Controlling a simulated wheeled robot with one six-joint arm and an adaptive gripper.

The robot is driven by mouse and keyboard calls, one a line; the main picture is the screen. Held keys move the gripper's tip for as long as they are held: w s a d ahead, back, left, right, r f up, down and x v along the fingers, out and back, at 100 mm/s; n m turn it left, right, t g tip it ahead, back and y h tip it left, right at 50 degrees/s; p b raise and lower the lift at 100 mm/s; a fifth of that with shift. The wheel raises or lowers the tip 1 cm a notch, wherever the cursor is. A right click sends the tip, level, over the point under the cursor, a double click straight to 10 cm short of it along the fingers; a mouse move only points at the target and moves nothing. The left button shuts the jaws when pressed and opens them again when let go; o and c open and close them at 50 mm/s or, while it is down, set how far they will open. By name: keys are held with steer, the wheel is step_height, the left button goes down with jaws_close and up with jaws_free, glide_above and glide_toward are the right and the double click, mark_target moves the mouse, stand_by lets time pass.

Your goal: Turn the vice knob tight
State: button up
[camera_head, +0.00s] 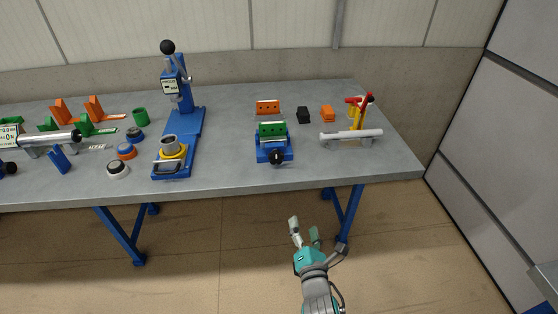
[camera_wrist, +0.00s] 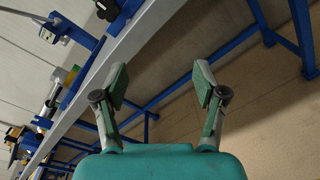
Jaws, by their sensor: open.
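The blue vice (camera_head: 262,152) stands near the front edge of the grey table, with a green block (camera_head: 272,130) in its jaws. Its black knob (camera_head: 277,157) faces the front edge. My gripper (camera_head: 304,233) is open and empty, in front of the table and below its top, right of the knob in the head view. In the wrist view my gripper (camera_wrist: 160,85) shows both fingers spread with nothing between them. The wrist view also shows a black round knob (camera_wrist: 107,8) on a blue part at the top left. The gripper is apart from the vice.
The grey table (camera_head: 225,150) has blue legs (camera_head: 352,212) near my gripper. A grey cylinder on a stand (camera_head: 350,136) is right of the vice. A blue press (camera_head: 185,115) is left. The floor in front is clear.

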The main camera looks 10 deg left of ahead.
mark_target(277, 159)
steer(key=w+a+r+n, duration=0.6)
steer(key=w+a+r, duration=0.2)
steer(key=w, duration=0.1)
steer(key=shift+t, duration=0.3)
steer(key=x, duration=1)
steer(key=shift+r, duration=0.1)
steer(key=c, duration=1.1)
